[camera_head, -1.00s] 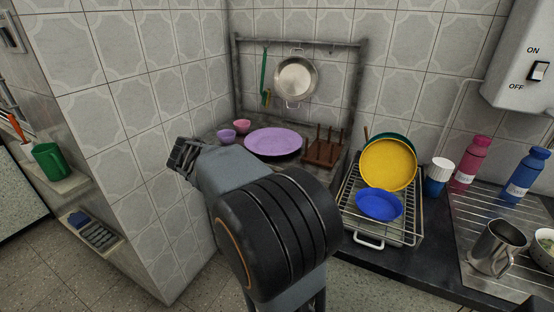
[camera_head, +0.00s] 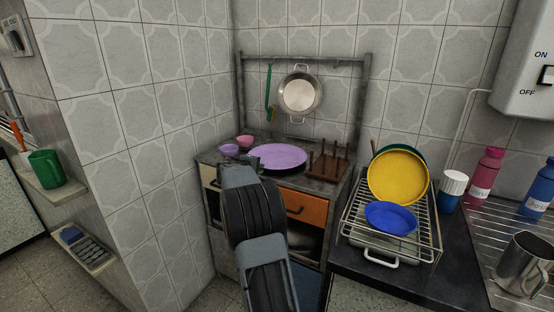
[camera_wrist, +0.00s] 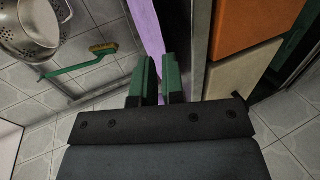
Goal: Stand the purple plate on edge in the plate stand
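The purple plate (camera_head: 280,156) lies flat on the small wooden counter in the head view. It shows edge-on as a purple strip in the wrist view (camera_wrist: 147,25). The plate stand (camera_head: 328,168), a brown rack with upright pegs, is empty just right of the plate. My gripper (camera_head: 252,163) is at the plate's left front rim, partly hidden behind my own wrist. In the wrist view its two green-padded fingers (camera_wrist: 159,70) are apart by a narrow gap, with the plate's rim at that gap. Whether the pads touch the plate cannot be told.
Two small bowls, purple (camera_head: 229,150) and pink (camera_head: 244,141), stand left of the plate. A steel colander (camera_head: 299,93) hangs behind. A wire dish rack (camera_head: 395,255) with yellow (camera_head: 398,177) and blue (camera_head: 391,218) dishes stands to the right. A tiled wall bounds the left.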

